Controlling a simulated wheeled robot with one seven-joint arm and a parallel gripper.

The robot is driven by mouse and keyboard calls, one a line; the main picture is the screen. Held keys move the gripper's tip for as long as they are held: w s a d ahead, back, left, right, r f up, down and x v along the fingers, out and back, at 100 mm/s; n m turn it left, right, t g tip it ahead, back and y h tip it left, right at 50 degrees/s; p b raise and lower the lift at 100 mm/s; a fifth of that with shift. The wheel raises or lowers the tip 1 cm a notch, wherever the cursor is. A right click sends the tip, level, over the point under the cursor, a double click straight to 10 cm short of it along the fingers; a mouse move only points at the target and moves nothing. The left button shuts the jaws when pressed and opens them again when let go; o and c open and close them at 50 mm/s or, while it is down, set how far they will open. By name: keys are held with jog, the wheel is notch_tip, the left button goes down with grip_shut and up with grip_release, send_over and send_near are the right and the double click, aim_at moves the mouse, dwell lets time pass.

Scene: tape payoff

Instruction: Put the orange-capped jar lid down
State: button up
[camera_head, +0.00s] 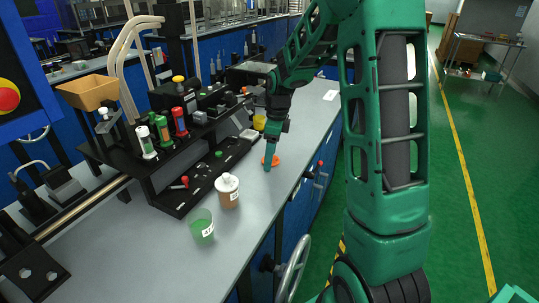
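The orange lid (276,160) is at the lower end of my gripper (268,163), low over or on the grey bench top, right of the black rack. The teal fingers point down and cover the middle of the lid, so orange shows on both sides of them. From this angle I cannot tell whether the fingers grip the lid or whether it touches the bench. A jar with brownish contents and a white top (228,189) stands upright to the lower left of my gripper.
A green cup with a label (201,226) stands nearer on the bench (180,268). The black rack (168,188) with red, green and white bottles runs along the left. A yellow cup (259,122) is behind my gripper.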

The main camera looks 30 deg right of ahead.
aim_at(275, 161)
notch_tip(275, 161, up, 12)
jog(key=s+d, duration=0.1)
dwell(0.5)
jog(key=s+d+f+n+g, duration=0.1)
jog(key=s+f+n, duration=0.2)
jog(key=s+n, duration=1.6)
jog(key=s, duration=1.4)
jog(key=shift+s+h, duration=0.4)
jog(key=shift+f, duration=0.1)
jog(key=shift+w+d+f, duration=0.1)
jog(key=shift+w+f, duration=0.15)
jog(key=shift+w, duration=0.3)
